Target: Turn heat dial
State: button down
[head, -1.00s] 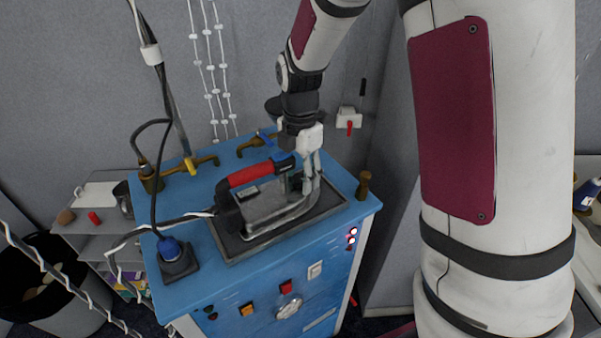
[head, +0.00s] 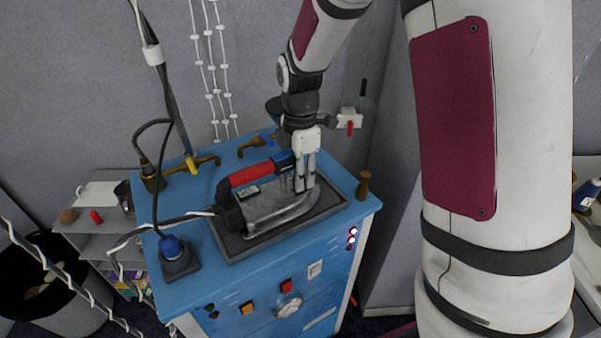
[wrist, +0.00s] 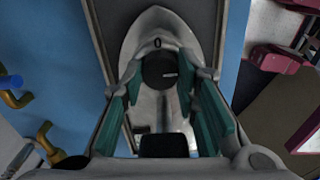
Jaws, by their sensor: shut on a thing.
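The iron (head: 275,213), with a red and blue handle (head: 250,175) and a grey metal body, lies on a dark rest plate on the blue cabinet. In the wrist view the iron (wrist: 160,28) points its nose away from me. Its round black heat dial (wrist: 160,70) has a pale pointer line, directed to the right, and a "0" mark on the body just beyond it. My gripper (wrist: 160,78) is shut on the heat dial, with one finger at each side. In the head view my gripper (head: 304,184) reaches down beside the front of the handle, and the dial is hidden.
The blue cabinet (head: 200,270) has switches and lit lamps on its front. Brass taps (head: 205,160) stand at its back left and a small brass knob (head: 364,184) at its right edge. A grey wall is behind.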

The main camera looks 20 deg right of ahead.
jog(key=shift+m, duration=0.5)
jog(key=c, duration=1.2)
grip_release()
jog(key=shift+r, duration=0.1)
notch_tip(320, 180, up, 12)
jog(key=shift+f, duration=0.1)
